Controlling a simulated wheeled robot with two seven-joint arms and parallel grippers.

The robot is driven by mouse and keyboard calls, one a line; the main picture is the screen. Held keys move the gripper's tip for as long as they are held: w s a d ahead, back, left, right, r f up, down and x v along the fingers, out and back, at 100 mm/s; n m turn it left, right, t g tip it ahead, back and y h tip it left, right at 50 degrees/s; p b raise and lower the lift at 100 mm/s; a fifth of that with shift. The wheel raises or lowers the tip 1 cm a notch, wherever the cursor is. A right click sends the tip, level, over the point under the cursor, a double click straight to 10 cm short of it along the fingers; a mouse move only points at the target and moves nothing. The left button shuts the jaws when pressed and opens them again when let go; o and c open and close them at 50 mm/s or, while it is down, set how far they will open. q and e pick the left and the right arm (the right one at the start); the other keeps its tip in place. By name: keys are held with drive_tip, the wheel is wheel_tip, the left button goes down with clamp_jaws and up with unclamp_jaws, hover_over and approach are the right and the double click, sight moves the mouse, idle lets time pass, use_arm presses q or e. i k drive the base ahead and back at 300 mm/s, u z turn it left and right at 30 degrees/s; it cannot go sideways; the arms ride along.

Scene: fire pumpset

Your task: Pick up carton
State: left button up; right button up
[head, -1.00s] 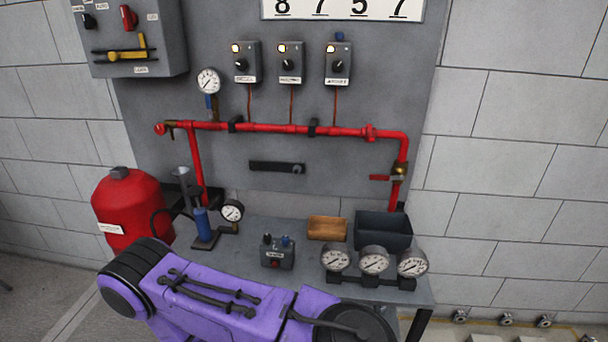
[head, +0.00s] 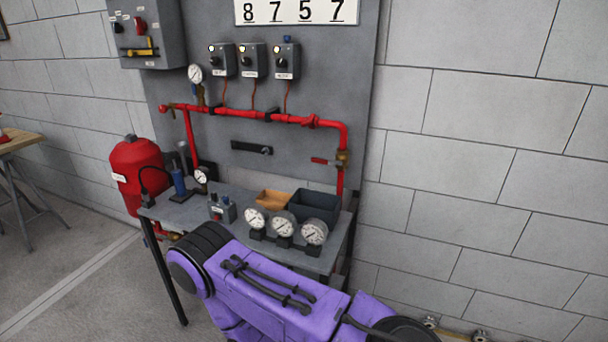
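A small open tan-brown box (head: 272,197), which looks like the carton, sits on the grey bench (head: 185,213) below the red pipe. It stands just left of a dark grey open bin (head: 318,205) and behind a row of round gauges. Its lower front is partly hidden by the gauges. Neither of my grippers shows in the head view. A purple arm link of mine crosses the lower part of the picture, in front of the bench.
Three gauges (head: 284,223) stand along the bench front. A small control box (head: 222,208) and a blue pump-like device (head: 179,184) are to their left. A red tank (head: 137,172) stands beside the bench. A wooden table (head: 17,141) is at far left, with clear floor between.

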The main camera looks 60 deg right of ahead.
sight(272, 200)
drive_tip(key=k, duration=0.2)
drive_tip(key=z, duration=1)
